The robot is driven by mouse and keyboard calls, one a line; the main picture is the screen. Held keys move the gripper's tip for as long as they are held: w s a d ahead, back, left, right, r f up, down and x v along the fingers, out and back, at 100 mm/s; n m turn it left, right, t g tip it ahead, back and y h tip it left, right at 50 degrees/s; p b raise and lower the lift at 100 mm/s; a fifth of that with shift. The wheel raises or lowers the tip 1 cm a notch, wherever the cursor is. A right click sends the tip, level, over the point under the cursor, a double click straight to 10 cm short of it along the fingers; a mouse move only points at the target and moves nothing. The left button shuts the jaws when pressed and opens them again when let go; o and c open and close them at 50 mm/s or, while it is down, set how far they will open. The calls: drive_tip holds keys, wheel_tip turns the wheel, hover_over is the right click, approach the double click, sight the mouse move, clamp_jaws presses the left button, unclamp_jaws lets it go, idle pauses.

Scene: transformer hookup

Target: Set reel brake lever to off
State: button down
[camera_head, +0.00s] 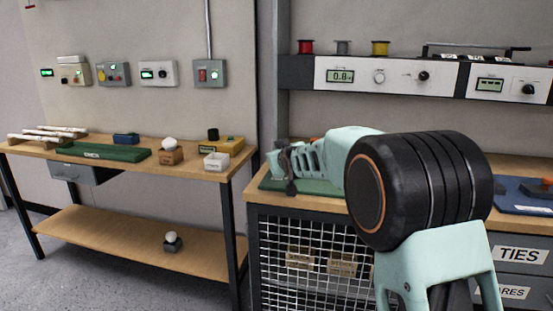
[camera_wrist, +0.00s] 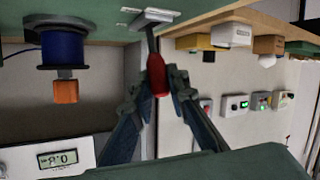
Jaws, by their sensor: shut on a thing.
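The reel brake lever (camera_wrist: 158,76) has a red grip on a thin metal stem and shows in the wrist view, whose picture is upside down. Its stem joins a pale metal bracket (camera_wrist: 155,15). My gripper (camera_wrist: 160,88) has its fingers closed in around the red grip; it also shows in the head view (camera_head: 281,170) above the green mat (camera_head: 310,187) on the bench. A blue reel (camera_wrist: 63,48) with an orange block (camera_wrist: 66,91) at its end is beside the lever in the wrist view. My arm hides most of this area in the head view, and I cannot make out the lever there.
A power supply panel (camera_head: 375,78) reading about 0.8 is on the shelf behind the bench. A blue mat (camera_head: 510,190) is at the right.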

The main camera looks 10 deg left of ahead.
drive_tip(key=shift+f, duration=0.15)
drive_tip(key=c, duration=1.8)
unclamp_jaws()
drive_tip(key=shift+c, duration=0.2)
drive_tip(key=shift+s, duration=0.1)
drive_tip(key=v, duration=1.2)
